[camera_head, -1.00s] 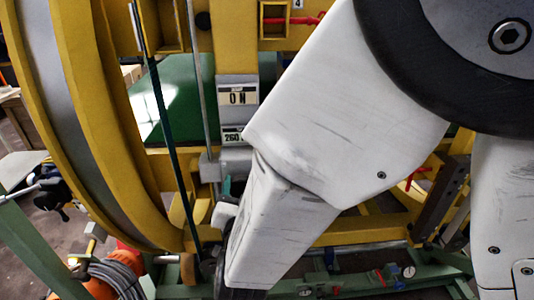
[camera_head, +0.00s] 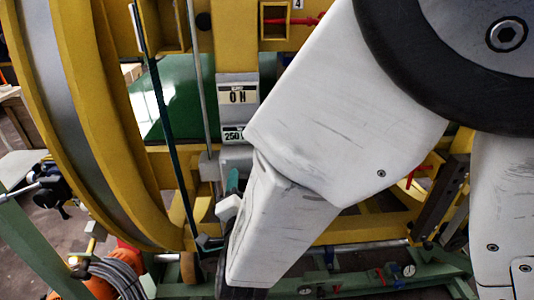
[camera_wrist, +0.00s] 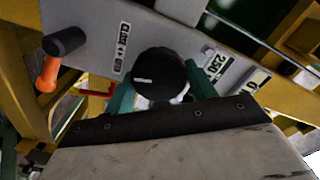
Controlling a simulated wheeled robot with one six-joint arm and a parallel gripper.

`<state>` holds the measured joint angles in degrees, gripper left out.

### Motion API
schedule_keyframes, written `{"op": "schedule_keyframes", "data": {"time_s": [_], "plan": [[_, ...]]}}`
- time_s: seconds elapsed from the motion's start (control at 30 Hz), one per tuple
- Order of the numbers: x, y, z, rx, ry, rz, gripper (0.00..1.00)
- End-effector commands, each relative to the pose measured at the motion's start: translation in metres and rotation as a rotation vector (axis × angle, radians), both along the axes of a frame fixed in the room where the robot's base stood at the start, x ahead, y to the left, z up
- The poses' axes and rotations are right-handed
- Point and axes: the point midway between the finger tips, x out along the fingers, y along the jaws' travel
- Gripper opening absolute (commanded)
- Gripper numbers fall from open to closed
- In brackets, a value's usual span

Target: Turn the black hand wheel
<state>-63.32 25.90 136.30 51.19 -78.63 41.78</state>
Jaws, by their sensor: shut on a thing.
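The black hand wheel (camera_wrist: 148,78) is a round knob with a white mark on its face, set on a grey panel (camera_wrist: 175,38) in the wrist view. My gripper (camera_wrist: 160,88) has its two teal fingers on either side of the wheel and is shut on it. The wheel's lower edge and the finger contacts are partly hidden. In the head view my white arm covers most of this area. One teal fingertip (camera_head: 232,181) shows beside the grey housing, and the wheel itself cannot be made out there.
A black handle (camera_wrist: 65,42) with an orange part (camera_wrist: 47,75) sticks out left of the wheel. A large yellow ring (camera_head: 85,130) stands at left in the head view. A dark green bar (camera_head: 165,130) and yellow frame beams surround my arm closely.

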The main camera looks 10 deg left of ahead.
Motion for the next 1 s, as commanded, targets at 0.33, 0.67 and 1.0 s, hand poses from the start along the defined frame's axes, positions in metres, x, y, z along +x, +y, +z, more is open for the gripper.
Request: {"op": "schedule_keyframes", "data": {"time_s": [0.33, 0.67, 1.0], "plan": [[0.0, 0.0, -0.001, 0.003, 0.002, 0.0, 0.33], [0.0, 0.0, 0.0, 0.002, 0.0, 0.0, 0.78], [-0.032, -0.006, 0.0, 0.001, 0.001, 0.005, 0.78]]}}
